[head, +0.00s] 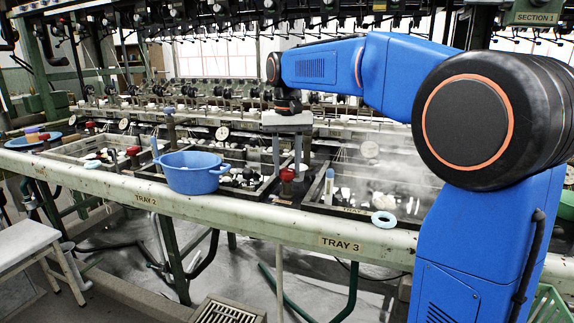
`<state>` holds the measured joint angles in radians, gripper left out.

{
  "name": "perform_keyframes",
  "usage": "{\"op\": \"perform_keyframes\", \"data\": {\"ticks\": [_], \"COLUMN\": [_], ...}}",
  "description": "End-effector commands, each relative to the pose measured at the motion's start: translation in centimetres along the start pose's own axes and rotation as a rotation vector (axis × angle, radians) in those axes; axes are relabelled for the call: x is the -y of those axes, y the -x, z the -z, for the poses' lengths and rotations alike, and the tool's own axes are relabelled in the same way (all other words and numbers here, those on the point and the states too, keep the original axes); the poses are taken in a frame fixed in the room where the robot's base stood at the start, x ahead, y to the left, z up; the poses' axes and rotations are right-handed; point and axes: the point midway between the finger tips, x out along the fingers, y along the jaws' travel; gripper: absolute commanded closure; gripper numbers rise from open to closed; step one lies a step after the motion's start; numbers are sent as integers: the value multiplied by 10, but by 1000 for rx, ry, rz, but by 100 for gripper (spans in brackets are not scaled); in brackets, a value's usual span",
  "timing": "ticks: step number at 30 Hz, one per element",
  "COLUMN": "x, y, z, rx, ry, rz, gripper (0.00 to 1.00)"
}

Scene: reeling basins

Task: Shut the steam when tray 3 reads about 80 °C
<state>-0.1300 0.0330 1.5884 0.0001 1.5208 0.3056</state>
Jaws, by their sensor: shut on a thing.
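Tray 3 (341,243) is named on the front rail. Pale steam hangs over its basin, thickest right of the gripper. A round white dial (370,149) stands at the back of this basin; its reading is too small to tell.
A blue two-handled tub (190,173) sits on the rail left of my gripper. Another red knob (133,153) stands by tray 2. A white stool (28,243) is at left. Reeling machinery fills the back.

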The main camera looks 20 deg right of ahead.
Motion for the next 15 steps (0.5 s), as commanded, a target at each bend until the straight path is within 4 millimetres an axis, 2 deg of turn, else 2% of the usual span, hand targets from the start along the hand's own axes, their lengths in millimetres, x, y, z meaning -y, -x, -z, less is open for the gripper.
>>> {"op": "perform_keyframes", "data": {"ticks": [15], "x": [0], "y": [1], "z": [0], "rx": [-2], "ry": [-390], "rz": [1], "gripper": [88]}}
